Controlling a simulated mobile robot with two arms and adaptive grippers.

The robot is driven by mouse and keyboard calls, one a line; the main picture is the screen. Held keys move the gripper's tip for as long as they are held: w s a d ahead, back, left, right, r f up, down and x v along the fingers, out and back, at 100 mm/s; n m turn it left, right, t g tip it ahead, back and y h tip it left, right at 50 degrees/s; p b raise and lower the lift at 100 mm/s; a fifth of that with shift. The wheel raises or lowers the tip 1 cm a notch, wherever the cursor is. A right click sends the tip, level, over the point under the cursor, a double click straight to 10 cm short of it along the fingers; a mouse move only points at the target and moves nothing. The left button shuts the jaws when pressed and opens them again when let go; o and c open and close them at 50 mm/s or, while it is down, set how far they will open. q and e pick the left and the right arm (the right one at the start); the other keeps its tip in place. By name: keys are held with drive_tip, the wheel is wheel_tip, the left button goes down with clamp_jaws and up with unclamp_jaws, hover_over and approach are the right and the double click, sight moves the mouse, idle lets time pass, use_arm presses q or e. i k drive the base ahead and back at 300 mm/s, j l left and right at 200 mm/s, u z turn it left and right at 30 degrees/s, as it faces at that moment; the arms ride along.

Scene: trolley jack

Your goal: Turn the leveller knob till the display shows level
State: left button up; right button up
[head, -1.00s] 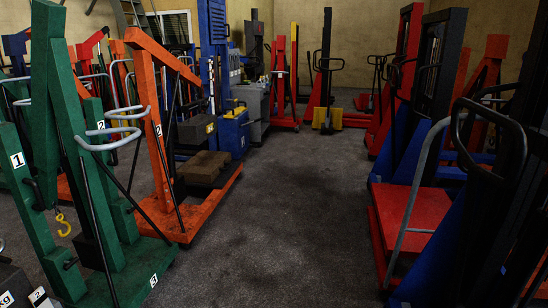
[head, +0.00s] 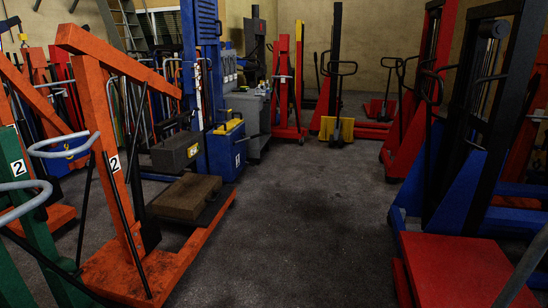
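I cannot make out a leveller knob or a level display in the head view. Neither of my grippers shows in the picture.
A dark floor aisle (head: 290,220) runs clear ahead. An orange crane (head: 105,110) and part of a green one (head: 25,205) stand left, a blue lift (head: 203,90) behind them. A red platform (head: 465,268) and blue frame (head: 455,180) line the right. A yellow-fronted truck (head: 337,128) stands at the back.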

sight(187, 122)
drive_tip(key=i+u, duration=0.1)
drive_tip(key=i, duration=0.55)
drive_tip(key=i+l+u, duration=0.15)
drive_tip(key=i, duration=0.5)
drive_tip(key=i+l+u, duration=0.1)
drive_tip(key=i, duration=0.55)
drive_tip(key=i+l+u, duration=0.9)
drive_tip(key=i, duration=0.2)
drive_tip(key=i+l+u, duration=0.1)
drive_tip(key=i+l, duration=0.2)
drive_tip(key=i+l+u, duration=0.1)
drive_tip(key=i+l, duration=0.15)
drive_tip(key=i+l+u, duration=0.1)
drive_tip(key=i+l, duration=0.15)
drive_tip(key=l, duration=0.15)
drive_tip(key=i+l, duration=0.25)
drive_tip(key=i+l+u, duration=0.15)
drive_tip(key=l, duration=0.3)
drive_tip(key=i+l+u, duration=0.1)
drive_tip(key=i+l, duration=0.25)
drive_tip(key=i+l+u, duration=0.1)
drive_tip(key=l, duration=0.35)
drive_tip(key=i+l+u, duration=0.1)
drive_tip(key=i+l, duration=0.2)
drive_tip(key=l, duration=0.1)
